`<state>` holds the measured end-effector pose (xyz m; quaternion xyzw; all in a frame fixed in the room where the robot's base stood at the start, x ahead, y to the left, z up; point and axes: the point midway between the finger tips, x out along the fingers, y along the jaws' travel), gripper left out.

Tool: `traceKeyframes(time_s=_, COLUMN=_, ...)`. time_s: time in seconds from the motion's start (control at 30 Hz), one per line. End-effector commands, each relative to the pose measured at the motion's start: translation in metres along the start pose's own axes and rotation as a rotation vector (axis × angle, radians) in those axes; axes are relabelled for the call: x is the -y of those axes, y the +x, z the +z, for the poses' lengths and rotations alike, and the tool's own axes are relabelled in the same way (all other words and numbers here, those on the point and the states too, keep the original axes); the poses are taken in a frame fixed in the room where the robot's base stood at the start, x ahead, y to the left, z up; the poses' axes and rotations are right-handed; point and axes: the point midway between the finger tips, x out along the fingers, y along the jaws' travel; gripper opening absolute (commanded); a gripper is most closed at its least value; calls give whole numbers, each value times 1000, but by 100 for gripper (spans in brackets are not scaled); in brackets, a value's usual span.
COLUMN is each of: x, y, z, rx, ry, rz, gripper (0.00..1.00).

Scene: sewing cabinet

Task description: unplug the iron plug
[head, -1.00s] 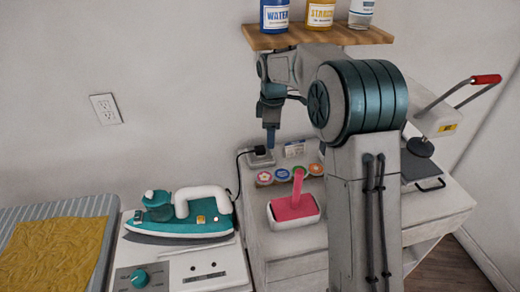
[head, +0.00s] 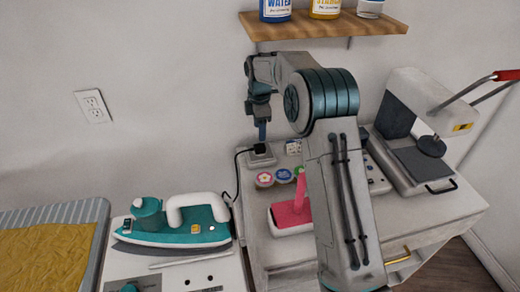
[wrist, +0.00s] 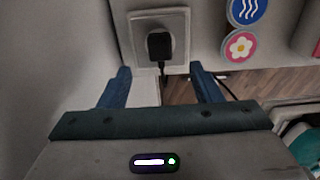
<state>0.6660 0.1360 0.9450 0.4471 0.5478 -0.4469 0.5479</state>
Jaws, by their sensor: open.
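The black iron plug (wrist: 159,45) sits in a pale square socket (wrist: 145,19) in the wrist view. Its cord hangs from the plug's lower end. In the head view the plug (head: 260,149) is a small dark block on the socket unit (head: 263,159) by the wall. My gripper (wrist: 160,70) is open and empty, its blue fingers apart on either side of the plug's line, with the plug just beyond the tips. In the head view my gripper (head: 262,136) points down just above the plug. The teal iron (head: 175,222) stands at the lower left.
Round badges (head: 264,180) and a pink-handled item (head: 291,215) lie on the cabinet top right of the plug. A heat press (head: 425,130) stands farther right. A wooden shelf (head: 325,28) with bottles hangs above my arm. A wall outlet (head: 94,106) is at left.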

Motion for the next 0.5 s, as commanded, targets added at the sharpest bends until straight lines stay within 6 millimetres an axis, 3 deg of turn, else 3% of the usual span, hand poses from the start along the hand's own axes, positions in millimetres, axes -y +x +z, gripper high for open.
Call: traceKeyframes(time_s=0.5, x=1, y=63, z=1, rx=0, ry=1, rz=-3, gripper=58)
